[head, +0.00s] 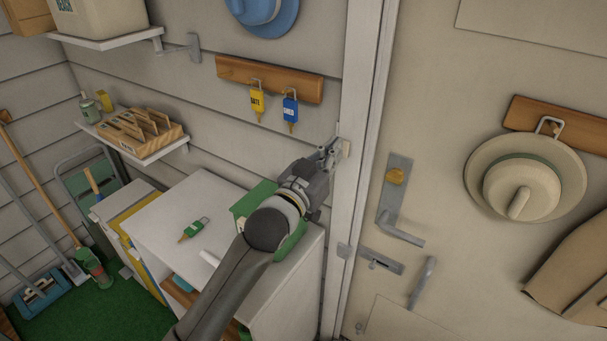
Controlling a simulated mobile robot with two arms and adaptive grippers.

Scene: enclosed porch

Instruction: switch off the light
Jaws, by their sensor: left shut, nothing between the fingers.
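My left gripper (332,148) is shut and empty. Its fingertips are up against or just in front of the white door frame, beside a small beige plate (346,149) that looks like the light switch. The gripper partly covers this plate, so its rocker and position cannot be made out. Whether the fingertips touch it cannot be told. No lamp shows in the head view. My right gripper is not in view.
A closed door (430,140) with a handle (400,232) and bolt is at right. A key rack (270,80) hangs above the gripper. A white cabinet (165,222) with a green key tag (193,229) stands below the arm. A shelf holds a wooden caddy (140,133).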

